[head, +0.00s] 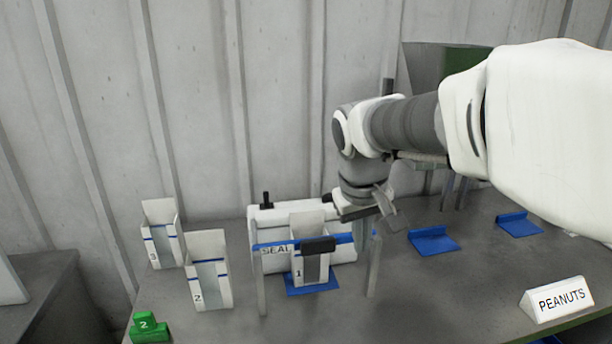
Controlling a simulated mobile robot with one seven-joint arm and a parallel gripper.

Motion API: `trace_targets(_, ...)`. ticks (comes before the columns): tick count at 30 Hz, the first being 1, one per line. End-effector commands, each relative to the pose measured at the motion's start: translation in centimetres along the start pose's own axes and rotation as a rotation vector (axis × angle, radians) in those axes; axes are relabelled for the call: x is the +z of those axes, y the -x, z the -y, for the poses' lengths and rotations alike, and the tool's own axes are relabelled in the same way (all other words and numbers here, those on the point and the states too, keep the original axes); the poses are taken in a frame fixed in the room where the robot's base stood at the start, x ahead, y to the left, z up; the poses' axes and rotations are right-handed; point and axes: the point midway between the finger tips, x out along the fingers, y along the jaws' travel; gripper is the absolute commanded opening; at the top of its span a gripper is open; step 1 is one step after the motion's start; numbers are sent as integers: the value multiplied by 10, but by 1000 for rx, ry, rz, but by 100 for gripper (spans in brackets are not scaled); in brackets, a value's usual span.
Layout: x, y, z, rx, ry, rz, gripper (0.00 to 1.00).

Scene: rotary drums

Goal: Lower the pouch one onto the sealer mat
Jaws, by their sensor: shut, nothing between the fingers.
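The pouch one (313,268), a white open-topped pouch with a grey window and the number 1, stands upright at the sealer. Its base appears to rest on the blue sealer mat (325,287). A blue bar with a black handle (318,245) crosses in front of it and hides part of its middle. My gripper (364,232) points down just right of the pouch, beside the right end of the bar, apart from the pouch. It is shut and holds nothing; its fingertips are small and partly hidden.
The white sealer (275,218) stands behind the pouch. Pouches 2 (209,285) and 3 (159,248) stand to the left, by a green block (150,328). Blue mats (433,241) and (518,225) lie to the right, with a PEANUTS sign (557,300) in front.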

Motion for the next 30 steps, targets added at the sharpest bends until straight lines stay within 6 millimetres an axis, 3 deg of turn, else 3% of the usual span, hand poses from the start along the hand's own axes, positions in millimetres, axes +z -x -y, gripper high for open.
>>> trace_targets(1, -18, 6, 0, -6, 19, 21, 0)
trace_targets(6, -66, -1, 8, -28, 76, 68, 0)
trace_targets(15, -136, -29, 26, -95, 145, 141, 0)
trace_targets(21, -169, -56, 38, -151, 162, 184, 0)
trace_targets(30, -185, -83, 47, -194, 163, 215, 0)
